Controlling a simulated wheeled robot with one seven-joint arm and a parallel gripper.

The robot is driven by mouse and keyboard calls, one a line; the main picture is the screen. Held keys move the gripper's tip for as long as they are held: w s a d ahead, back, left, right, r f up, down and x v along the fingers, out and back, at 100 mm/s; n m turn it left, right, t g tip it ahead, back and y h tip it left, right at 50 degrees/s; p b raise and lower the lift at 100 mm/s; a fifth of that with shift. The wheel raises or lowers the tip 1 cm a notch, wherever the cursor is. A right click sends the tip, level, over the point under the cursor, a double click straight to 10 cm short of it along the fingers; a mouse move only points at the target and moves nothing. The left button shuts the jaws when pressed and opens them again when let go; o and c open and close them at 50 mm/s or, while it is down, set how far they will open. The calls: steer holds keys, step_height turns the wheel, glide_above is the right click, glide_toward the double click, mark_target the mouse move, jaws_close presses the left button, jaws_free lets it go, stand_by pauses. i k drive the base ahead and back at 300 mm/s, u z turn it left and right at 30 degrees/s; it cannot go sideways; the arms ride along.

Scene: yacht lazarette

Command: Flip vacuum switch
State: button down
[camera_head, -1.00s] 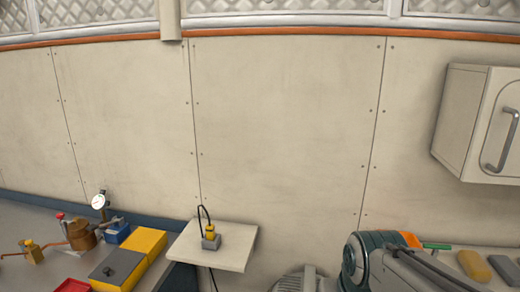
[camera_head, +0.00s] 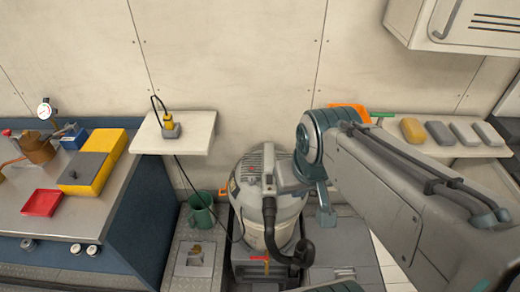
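My gripper's fingers are not visible.
A white shelf (camera_head: 194,141) holds a yellow plug on a grey socket (camera_head: 171,130). A green bucket (camera_head: 201,212) is beside the vacuum. A wall cabinet (camera_head: 480,25) hangs upper right.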

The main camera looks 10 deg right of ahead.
mark_target(269, 178)
steer(key=k, duration=0.95)
steer(key=u, duration=1.15)
steer(key=i, duration=0.8)
steer(key=z, duration=1.65)
steer(key=i, duration=0.5)
steer(key=u, duration=0.1)
